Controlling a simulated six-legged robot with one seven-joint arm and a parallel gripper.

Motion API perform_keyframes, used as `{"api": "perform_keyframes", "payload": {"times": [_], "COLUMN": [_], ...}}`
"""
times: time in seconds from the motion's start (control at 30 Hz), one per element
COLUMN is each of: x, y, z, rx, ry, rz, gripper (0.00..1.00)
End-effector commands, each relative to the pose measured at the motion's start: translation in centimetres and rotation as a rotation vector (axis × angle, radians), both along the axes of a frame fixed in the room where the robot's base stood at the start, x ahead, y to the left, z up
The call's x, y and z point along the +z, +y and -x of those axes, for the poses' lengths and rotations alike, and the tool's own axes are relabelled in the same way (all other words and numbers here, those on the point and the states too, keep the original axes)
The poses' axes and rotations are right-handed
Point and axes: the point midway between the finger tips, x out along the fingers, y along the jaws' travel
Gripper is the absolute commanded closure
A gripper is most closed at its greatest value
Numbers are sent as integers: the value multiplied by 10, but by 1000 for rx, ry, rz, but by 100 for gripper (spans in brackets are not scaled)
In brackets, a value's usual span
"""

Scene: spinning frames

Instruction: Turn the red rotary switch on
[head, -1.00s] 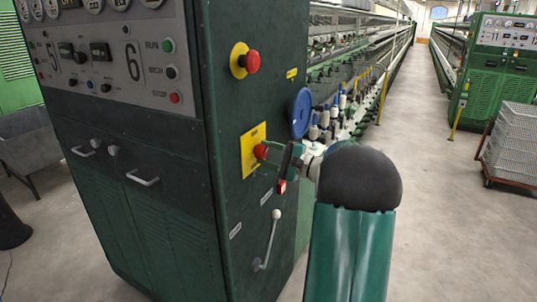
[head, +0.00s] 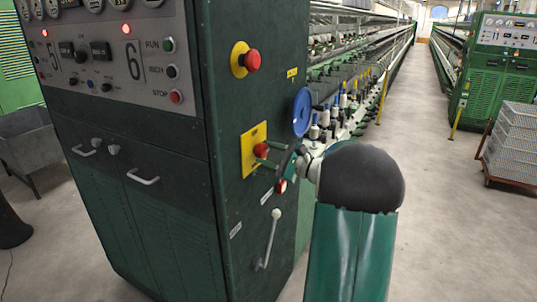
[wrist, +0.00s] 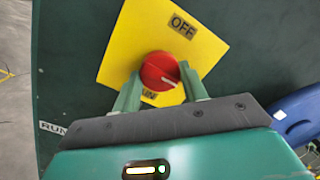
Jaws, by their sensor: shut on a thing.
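The red rotary switch (head: 262,150) is a round knob on a yellow plate (head: 248,160) on the side of the dark green cabinet. In the wrist view the knob (wrist: 158,68) shows a white mark on its lower right part. The plate (wrist: 125,65) reads OFF above the knob, and a partly hidden label ending in "UN" sits below it. My gripper (wrist: 160,77) is shut on the knob, with one green finger on each side. In the head view my gripper (head: 266,155) reaches the knob from the right.
A red emergency button (head: 252,62) on a yellow base sits above the switch. A blue handwheel (head: 302,112) is close to the right of my gripper. A lever with a pale knob (head: 272,235) is below. Red lamps (head: 127,29) glow on the front panel.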

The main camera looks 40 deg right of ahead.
Motion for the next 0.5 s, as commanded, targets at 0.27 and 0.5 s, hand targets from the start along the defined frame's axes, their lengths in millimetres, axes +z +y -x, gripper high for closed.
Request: {"api": "perform_keyframes", "payload": {"times": [0.27, 0.5], "x": [-1, 0], "y": [0, 0], "z": [1, 0], "rx": [-1, 0], "ry": [1, 0], "rz": [-2, 0], "gripper": [45, 36]}}
